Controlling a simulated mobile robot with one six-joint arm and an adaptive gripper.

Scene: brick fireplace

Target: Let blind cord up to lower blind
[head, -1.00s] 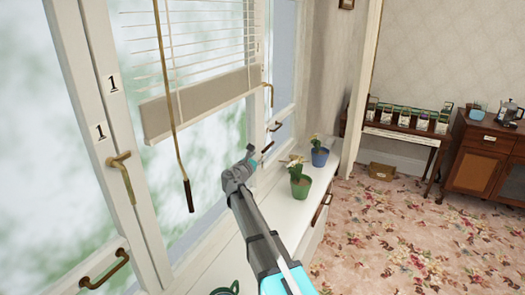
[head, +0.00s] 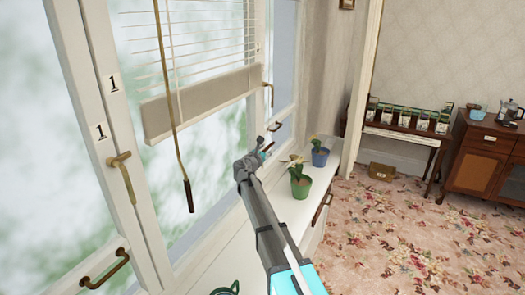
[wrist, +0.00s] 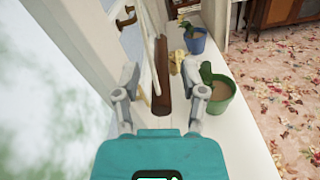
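The white slatted blind (head: 210,40) hangs partly down over the window, its pale bottom rail (head: 200,103) tilted in the picture. My gripper (head: 266,138) is in front of the window frame, right of the rail and lower. In the wrist view my gripper (wrist: 160,72) is open, its two fingers apart. A white cord with a dark brown end piece (wrist: 161,103) shows between the fingers; I cannot tell if it is touched. A small brown piece (head: 268,147) also shows by the gripper in the head view. A brass rod with a dark handle (head: 189,196) hangs at the left.
A green pot (head: 300,186) and a blue pot (head: 320,157) with plants stand on the white sill, close to the gripper's right. Brass window handles (head: 122,172) stick out at the left.

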